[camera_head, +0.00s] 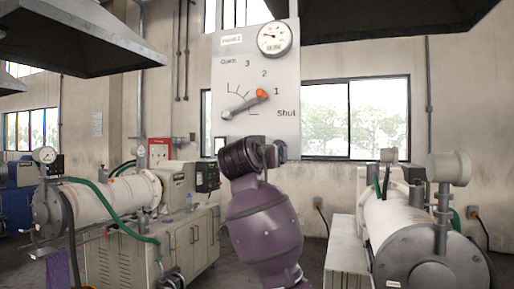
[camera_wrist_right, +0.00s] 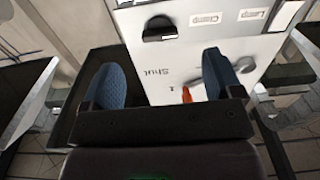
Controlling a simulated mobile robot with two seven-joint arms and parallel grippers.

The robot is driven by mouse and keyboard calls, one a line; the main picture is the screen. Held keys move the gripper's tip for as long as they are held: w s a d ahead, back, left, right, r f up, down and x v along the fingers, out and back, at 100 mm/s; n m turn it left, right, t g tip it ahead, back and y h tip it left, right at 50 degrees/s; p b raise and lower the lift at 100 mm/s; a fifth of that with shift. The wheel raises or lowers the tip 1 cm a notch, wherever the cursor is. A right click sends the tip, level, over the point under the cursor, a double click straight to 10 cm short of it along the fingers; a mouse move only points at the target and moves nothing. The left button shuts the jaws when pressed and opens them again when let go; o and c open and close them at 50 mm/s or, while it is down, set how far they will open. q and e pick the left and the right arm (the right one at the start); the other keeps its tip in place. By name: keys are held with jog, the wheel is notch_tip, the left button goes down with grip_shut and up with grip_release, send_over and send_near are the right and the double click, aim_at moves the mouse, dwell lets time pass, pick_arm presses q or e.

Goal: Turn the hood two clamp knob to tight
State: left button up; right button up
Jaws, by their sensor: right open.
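The hood two clamp knob (camera_wrist_right: 160,28) is a black knob on the white control panel (camera_wrist_right: 130,40), beside the "Clamp" label in the right wrist view. No tight mark is readable. My right gripper (camera_wrist_right: 160,80) is open and empty, with a dark blue finger at each side. The knob appears beyond and between the fingertips, apart from them. In the head view my right wrist and gripper (camera_head: 272,152) are at the lower edge of the "Hood 2" panel (camera_head: 228,70). The knob cannot be made out there. My left gripper is not in view.
The panel carries a gauge (camera_head: 274,38) and an orange-tipped lever (camera_head: 243,104) on an Open-to-Shut scale. In the wrist view the orange tip (camera_wrist_right: 187,95) shows near the right finger. Mills stand left (camera_head: 105,200) and right (camera_head: 405,220). A dark hood (camera_head: 385,18) hangs overhead.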

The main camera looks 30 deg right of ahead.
pick_arm(q)
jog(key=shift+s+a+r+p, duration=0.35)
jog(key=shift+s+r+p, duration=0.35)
jog(key=shift+p, duration=0.85)
pick_arm(e)
jog(key=r+x, duration=0.2)
jog(key=x, duration=0.8)
jog(key=shift+m, duration=0.3)
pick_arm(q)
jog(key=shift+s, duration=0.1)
pick_arm(e)
jog(key=shift+s, duration=0.15)
jog(key=c, duration=0.9)
